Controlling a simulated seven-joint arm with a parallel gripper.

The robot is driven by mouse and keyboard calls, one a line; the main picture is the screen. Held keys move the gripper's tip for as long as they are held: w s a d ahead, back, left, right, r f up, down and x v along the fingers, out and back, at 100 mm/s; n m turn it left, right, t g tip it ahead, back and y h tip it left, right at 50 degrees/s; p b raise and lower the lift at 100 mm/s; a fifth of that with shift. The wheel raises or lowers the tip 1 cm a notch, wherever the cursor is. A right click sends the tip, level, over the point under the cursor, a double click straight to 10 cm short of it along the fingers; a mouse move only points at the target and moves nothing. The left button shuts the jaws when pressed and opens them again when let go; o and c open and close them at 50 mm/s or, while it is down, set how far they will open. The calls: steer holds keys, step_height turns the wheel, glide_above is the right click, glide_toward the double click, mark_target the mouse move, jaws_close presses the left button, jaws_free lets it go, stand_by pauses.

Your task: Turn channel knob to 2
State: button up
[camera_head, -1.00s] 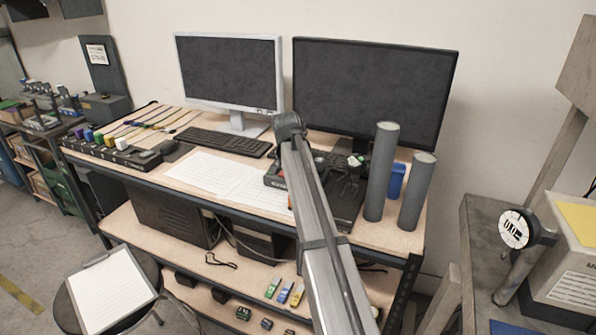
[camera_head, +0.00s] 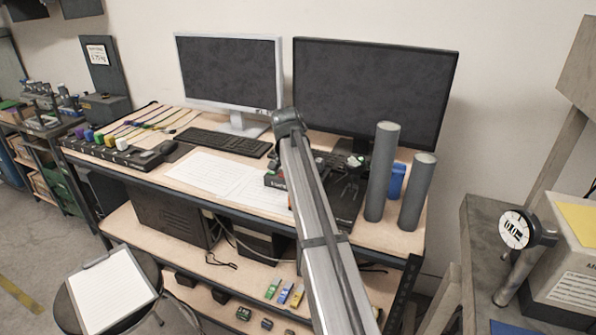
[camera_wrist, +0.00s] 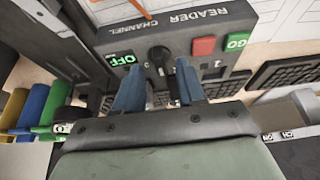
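The black reader panel (camera_wrist: 185,30) with the words READER and CHANNEL fills the upper middle of the wrist view. Its dark channel knob (camera_wrist: 159,56) sits below the word CHANNEL. A lit green OFF label (camera_wrist: 122,60) is left of the knob, and a 1 mark is to its right. My gripper (camera_wrist: 159,66) is open, its two blue fingers at the left and right of the knob with gaps visible. Whether they reach its depth cannot be told. In the head view the reader box (camera_head: 274,181) is partly hidden behind my arm, and my gripper is not clearly seen.
A red button (camera_wrist: 203,46) and a green GO button (camera_wrist: 237,41) sit right of the knob. Two grey cylinders (camera_head: 381,175) stand right of my arm. Two monitors (camera_head: 372,90) and a keyboard (camera_head: 222,142) are behind. White papers (camera_head: 205,172) lie left of the reader.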

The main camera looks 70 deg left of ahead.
steer(key=v, duration=1.2)
steer(key=shift+r, duration=0.1)
